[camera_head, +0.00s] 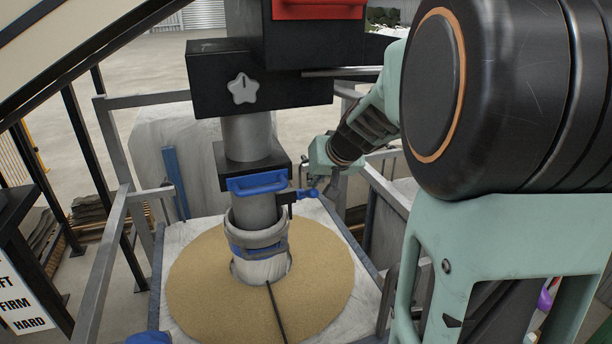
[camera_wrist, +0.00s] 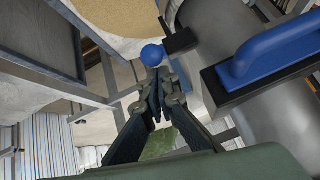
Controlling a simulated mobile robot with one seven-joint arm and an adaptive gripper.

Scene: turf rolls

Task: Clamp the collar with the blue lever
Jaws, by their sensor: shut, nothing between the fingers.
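A grey vertical tube (camera_head: 248,137) passes through a black block (camera_head: 232,168) with a blue handle (camera_head: 257,183) on its front. Beside it, a small black bracket (camera_head: 286,198) carries a short blue lever with a round end (camera_head: 312,193). In the wrist view, the lever's blue ball (camera_wrist: 152,54) sits just beyond my fingertips, with the blue handle (camera_wrist: 268,48) at right. My gripper (camera_wrist: 157,86) is shut and empty, close to the ball; I cannot tell whether they touch. In the head view, my gripper (camera_head: 328,190) is right of the lever, its tips partly unclear.
Below, a grey sleeve with a blue band (camera_head: 246,250) stands on a round tan mat (camera_head: 200,275), a thin dark rod lying in front. Grey rails (camera_head: 119,215) flank the left side. A black block with a star knob (camera_head: 242,88) and a red handle hang above.

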